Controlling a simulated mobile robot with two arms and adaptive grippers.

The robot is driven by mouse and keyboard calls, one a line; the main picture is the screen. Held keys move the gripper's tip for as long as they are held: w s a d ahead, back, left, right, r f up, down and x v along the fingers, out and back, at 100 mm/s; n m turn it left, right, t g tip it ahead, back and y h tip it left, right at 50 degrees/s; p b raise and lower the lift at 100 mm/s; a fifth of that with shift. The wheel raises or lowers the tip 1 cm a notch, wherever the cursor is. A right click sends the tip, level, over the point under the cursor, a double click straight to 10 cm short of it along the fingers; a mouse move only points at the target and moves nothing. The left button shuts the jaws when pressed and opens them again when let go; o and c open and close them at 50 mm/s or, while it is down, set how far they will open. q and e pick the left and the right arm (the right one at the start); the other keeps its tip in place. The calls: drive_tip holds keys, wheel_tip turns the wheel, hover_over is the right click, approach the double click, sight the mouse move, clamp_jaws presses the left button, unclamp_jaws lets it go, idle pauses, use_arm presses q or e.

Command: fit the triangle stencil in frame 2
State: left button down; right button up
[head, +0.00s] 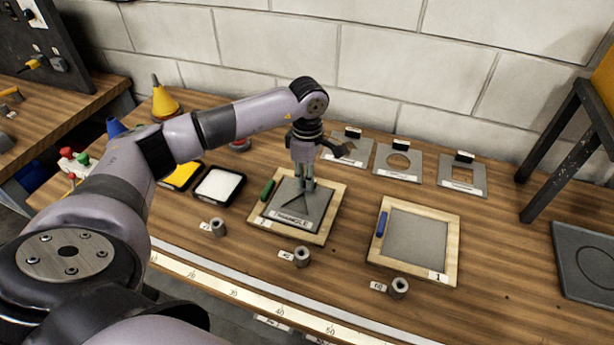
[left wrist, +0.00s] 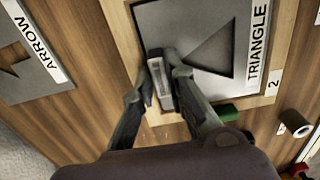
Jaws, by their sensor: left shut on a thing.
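The grey triangle stencil (head: 315,208), labelled TRIANGLE, lies over the opening of the wooden frame 2 (head: 321,236), roughly lined up with it. It also shows in the left wrist view (left wrist: 200,50), with frame 2's wooden border (left wrist: 271,101) beside it. I cannot tell whether the stencil sits fully down in the frame. My left gripper (head: 304,186) points down at the stencil's far side. In the left wrist view its fingers (left wrist: 162,82) are shut on the stencil's upright grip. A green clip (head: 267,190) is on frame 2's left side. My right gripper is out of view.
Frame 1 (head: 452,256), with a blue clip (head: 382,224), lies to the right. Circle (head: 384,173) and square (head: 476,186) stencils lie at the back; the arrow stencil (left wrist: 45,83) is partly behind my gripper. Yellow and white pads (head: 218,186) lie left. Small metal cylinders (head: 302,257) stand in front.

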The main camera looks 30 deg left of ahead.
use_arm(q)
drive_tip(key=shift+f+b, duration=0.3)
drive_tip(key=shift+b, duration=0.2)
idle(0.8)
drive_tip(key=shift+s, duration=0.1)
drive_tip(key=c, duration=1.5)
unclamp_jaws()
drive_tip(key=shift+c, duration=0.2)
drive_tip(key=shift+o, duration=0.3)
drive_tip(key=shift+r, duration=0.1)
drive_tip(key=shift+r+p, duration=2.35)
drive_tip(key=shift+r, duration=1.6)
